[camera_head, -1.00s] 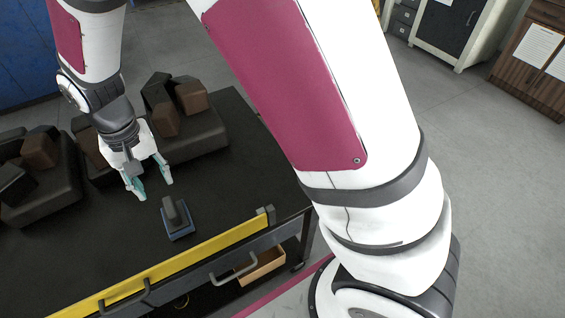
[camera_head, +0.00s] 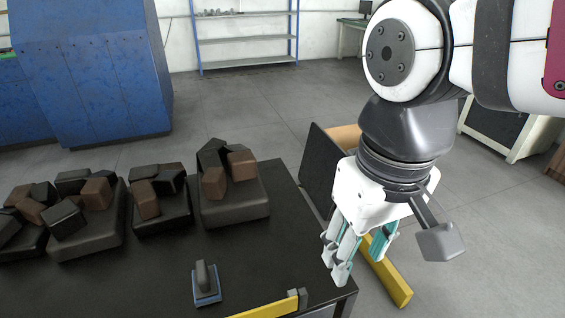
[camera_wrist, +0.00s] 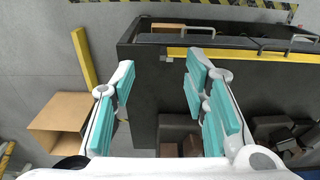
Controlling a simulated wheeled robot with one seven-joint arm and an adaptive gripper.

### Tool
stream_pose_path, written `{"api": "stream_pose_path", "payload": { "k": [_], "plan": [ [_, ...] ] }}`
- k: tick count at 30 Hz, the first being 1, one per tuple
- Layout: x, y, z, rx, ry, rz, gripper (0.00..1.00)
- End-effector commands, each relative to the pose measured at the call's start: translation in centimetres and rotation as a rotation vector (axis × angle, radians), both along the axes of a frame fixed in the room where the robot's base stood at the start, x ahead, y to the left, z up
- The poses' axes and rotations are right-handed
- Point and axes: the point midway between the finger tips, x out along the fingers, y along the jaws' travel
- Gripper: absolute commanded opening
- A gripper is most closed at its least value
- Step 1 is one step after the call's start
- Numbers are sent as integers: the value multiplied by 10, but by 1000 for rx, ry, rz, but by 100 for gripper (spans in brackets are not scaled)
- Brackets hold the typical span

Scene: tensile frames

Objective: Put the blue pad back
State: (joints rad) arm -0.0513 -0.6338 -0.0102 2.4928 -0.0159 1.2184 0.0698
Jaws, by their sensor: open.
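The blue pad (camera_head: 209,299) is a small flat blue base with an upright dark grey grip on top. It stands on the black tabletop (camera_head: 270,240) near the front edge in the head view. I cannot make it out in the wrist view. My gripper (camera_head: 360,257) is to the right of the pad, apart from it, at the table's right end. Its fingers with teal pads are spread and empty. In the wrist view my gripper (camera_wrist: 160,80) is over the table's end, with nothing between the fingers.
Dark trays, one of them at the right of the row (camera_head: 235,207), hold black and brown blocks at the table's back. A yellow bar (camera_head: 265,311) edges the front. An open cardboard-coloured box (camera_wrist: 60,122) and another yellow bar (camera_wrist: 84,58) lie beyond the table end.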

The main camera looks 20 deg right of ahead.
Motion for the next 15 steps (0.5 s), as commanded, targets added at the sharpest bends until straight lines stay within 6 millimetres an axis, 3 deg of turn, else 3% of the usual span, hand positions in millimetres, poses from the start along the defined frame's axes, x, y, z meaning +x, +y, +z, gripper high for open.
{"api": "stream_pose_path", "payload": {
  "k": [3,6,15],
  "plan": [
    [-26,-7,-2,-5,-11,-3,41],
    [-37,-9,-5,-7,-11,-1,41],
    [-42,-10,-6,-8,-9,1,41]
  ]
}}
